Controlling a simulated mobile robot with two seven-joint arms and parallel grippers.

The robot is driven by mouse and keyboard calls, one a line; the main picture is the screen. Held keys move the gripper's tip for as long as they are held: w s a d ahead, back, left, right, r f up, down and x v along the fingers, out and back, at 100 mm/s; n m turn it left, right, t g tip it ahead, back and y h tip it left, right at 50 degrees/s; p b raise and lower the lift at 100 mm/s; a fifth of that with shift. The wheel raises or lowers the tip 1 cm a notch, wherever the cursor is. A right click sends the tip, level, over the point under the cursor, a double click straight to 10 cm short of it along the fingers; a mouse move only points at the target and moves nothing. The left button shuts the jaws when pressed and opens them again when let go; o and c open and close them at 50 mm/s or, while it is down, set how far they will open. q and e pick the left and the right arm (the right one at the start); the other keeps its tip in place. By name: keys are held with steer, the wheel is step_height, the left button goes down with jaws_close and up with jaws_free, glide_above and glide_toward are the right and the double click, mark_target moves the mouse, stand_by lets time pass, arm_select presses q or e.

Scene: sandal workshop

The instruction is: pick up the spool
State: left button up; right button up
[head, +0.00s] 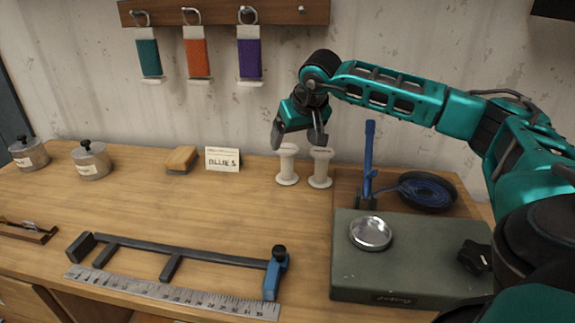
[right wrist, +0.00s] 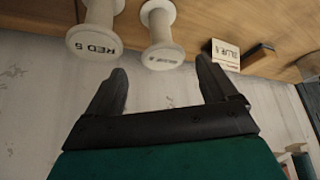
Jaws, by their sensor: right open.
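Two pale, empty-looking spools stand upright side by side at the back of the wooden bench: the left spool (head: 287,166) and the right spool (head: 320,169). In the right wrist view, which looks upside down, the left spool (right wrist: 160,32) lies ahead between the fingers, its end marking too blurred to read. The right spool (right wrist: 95,32) there has "RED" lettering on its end. My right gripper (head: 298,140) is open and empty, just above the spools' tops in the head view; the wrist view (right wrist: 162,72) shows a gap to them. My left gripper is not in view.
A card reading "BLUE S" (head: 222,159) and a wooden block (head: 182,159) stand left of the spools. A blue upright tool (head: 369,165), black pan (head: 428,192) and green box (head: 400,272) with a metal dish are right. A ruler (head: 170,291) lies in front. The middle bench is clear.

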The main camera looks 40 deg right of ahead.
mark_target(287, 149)
steer(key=shift+x, duration=3.1)
steer(key=shift+w+a, duration=0.15)
steer(key=shift+c, duration=0.3)
steer(key=shift+r, duration=0.1)
steer(key=c, duration=0.9)
steer(key=shift+c, duration=0.2)
